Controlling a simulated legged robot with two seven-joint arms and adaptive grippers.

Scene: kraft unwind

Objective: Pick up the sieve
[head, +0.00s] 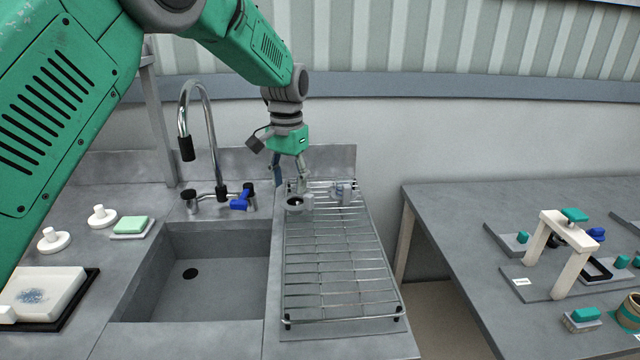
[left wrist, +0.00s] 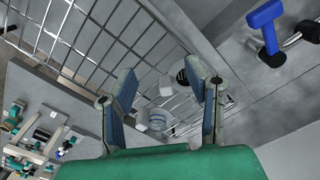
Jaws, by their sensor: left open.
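Two small round items lie at the back end of the wire rack; I cannot tell for sure which is the sieve. One is a pale ring with a dark middle (head: 295,203), and it also shows in the left wrist view (left wrist: 182,77). The other is a grey, see-through-looking piece (head: 344,191), ringed in the left wrist view (left wrist: 157,120). My left gripper (head: 290,178) is open and points down just above the back of the rack. In the left wrist view the ring with the dark middle appears between its fingertips (left wrist: 166,75). My right gripper is not in view.
The wire rack (head: 335,262) stands right of a sink (head: 185,300) with a tall curved tap (head: 207,110) and a blue handle (head: 240,201). The wall is close behind. A second table (head: 450,220) at right holds a white stand (head: 566,240).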

